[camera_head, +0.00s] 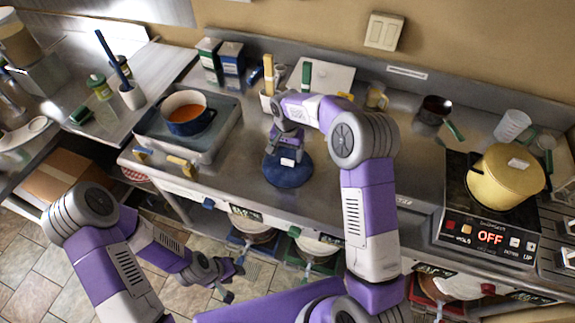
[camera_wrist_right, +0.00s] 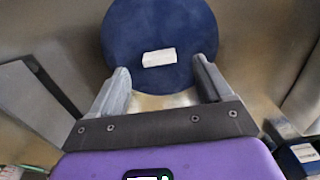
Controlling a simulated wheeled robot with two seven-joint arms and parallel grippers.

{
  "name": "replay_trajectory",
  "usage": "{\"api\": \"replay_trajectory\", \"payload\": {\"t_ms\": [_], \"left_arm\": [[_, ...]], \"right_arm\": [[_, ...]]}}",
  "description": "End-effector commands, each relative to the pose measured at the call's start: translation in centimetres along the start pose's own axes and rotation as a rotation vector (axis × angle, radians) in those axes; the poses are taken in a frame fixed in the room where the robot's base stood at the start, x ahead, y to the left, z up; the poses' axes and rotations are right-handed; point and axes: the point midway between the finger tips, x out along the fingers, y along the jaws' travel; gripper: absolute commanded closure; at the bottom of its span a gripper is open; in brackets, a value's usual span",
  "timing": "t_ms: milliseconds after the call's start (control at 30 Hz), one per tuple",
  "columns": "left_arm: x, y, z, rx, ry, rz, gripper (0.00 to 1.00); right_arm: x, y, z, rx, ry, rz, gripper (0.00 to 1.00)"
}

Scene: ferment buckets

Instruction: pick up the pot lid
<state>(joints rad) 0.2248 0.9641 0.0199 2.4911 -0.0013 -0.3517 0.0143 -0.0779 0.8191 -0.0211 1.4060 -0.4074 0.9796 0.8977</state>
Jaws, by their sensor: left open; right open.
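A round dark blue pot lid (camera_head: 285,174) with a small white block handle lies on the steel counter. In the right wrist view the lid (camera_wrist_right: 185,28) fills the upper middle, its white handle (camera_wrist_right: 159,57) just beyond and between the fingertips. My right gripper (camera_head: 289,150) is open above the lid, pointing down, with nothing between its fingers; it also shows in the right wrist view (camera_wrist_right: 160,70). Whether it touches the lid I cannot tell. My left gripper (camera_head: 233,282) is open and empty, low in front of the counter. An open blue pot (camera_head: 188,128) holds orange liquid.
A yellow lidded pot (camera_head: 497,185) sits on a cooker (camera_head: 455,205) reading OFF at right. Boxes (camera_head: 209,60) and utensils stand behind. The counter right of my right arm is mostly clear.

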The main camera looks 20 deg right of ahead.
Motion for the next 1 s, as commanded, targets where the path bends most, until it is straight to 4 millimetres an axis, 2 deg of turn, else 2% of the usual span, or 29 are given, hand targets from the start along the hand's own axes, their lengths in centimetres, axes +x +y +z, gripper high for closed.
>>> {"api": "replay_trajectory", "payload": {"t_ms": [200, 467, 867, 1000], "left_arm": [[0.1, -0.1, 0.0, 0.0, 0.0, 0.0, 0.57], [0.1, -0.1, 0.0, 0.0, 0.0, 0.0, 0.57], [0.1, -0.1, 0.0, 0.0, 0.0, 0.0, 0.57], [0.1, -0.1, 0.0, 0.0, 0.0, 0.0, 0.57]], "right_arm": [[3.4, 0.3, -0.1, 0.0, -0.002, 0.001, 0.21], [3.8, 0.2, -0.2, 0.0, -0.001, -0.001, 0.21], [3.8, 0.2, -0.2, 0.0, -0.001, -0.001, 0.83], [3.7, 0.2, -0.2, 0.0, 0.0, -0.002, 0.85]]}}
